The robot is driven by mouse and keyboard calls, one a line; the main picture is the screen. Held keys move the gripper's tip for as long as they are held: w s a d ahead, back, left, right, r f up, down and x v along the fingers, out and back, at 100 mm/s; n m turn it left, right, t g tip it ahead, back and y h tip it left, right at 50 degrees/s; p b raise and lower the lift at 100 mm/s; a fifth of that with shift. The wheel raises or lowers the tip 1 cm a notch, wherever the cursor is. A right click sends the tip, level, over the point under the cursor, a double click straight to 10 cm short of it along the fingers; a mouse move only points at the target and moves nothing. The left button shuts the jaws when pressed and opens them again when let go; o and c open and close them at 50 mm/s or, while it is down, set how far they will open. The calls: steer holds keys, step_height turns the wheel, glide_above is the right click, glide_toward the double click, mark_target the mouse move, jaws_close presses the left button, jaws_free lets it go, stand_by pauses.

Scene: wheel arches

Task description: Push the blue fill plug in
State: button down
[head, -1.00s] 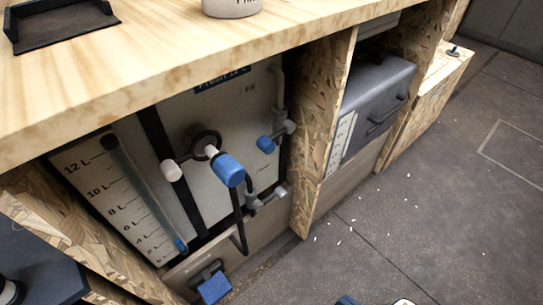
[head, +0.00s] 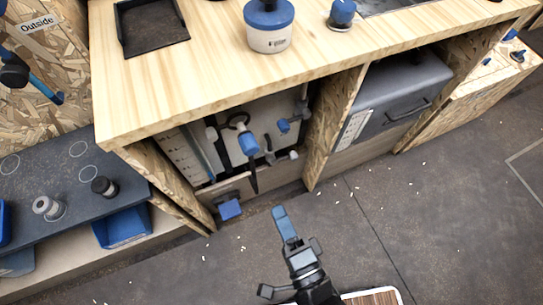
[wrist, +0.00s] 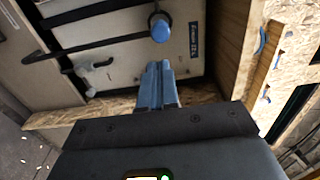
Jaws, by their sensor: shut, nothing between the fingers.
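The blue fill plug (head: 248,145) sits at the dark-ringed filler neck on the front of the pale water tank (head: 262,112), inside the bay under the counter. It sticks out from the tank face; how deep it sits I cannot tell. In the wrist view the plug (wrist: 160,27) shows just beyond my fingertips in the picture. My gripper (head: 279,212) has blue fingers, shut and empty, pointing toward the bay. In the head view it is low over the floor in front of the bay, apart from the plug. The fingers (wrist: 157,68) also show together in the wrist view.
A blue tap handle (head: 283,126) and grey pipe fittings are right of the plug. A chipboard divider (head: 332,122) and grey box (head: 398,92) stand further right. The wooden counter (head: 215,82) overhangs the bay. A blue pedal (head: 230,209) sits low in front. The floor ahead is open.

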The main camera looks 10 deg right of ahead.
mark_target(251, 152)
steer(key=p+x, duration=0.1)
steer(key=x, duration=1.3)
steer(key=shift+p, duration=0.35)
steer(key=b+x, duration=0.2)
steer(key=x, duration=0.2)
steer(key=shift+w+f, duration=0.2)
steer(key=shift+w, duration=0.05)
steer(key=shift+w+a+r, duration=0.1)
steer(key=shift+w+r, duration=0.1)
steer(key=shift+w, duration=0.15)
steer(key=v, duration=0.6)
steer(key=shift+s+f+b, duration=0.1)
steer(key=shift+s+b, duration=0.25)
steer(key=shift+b, duration=0.05)
steer(key=shift+v, duration=0.75)
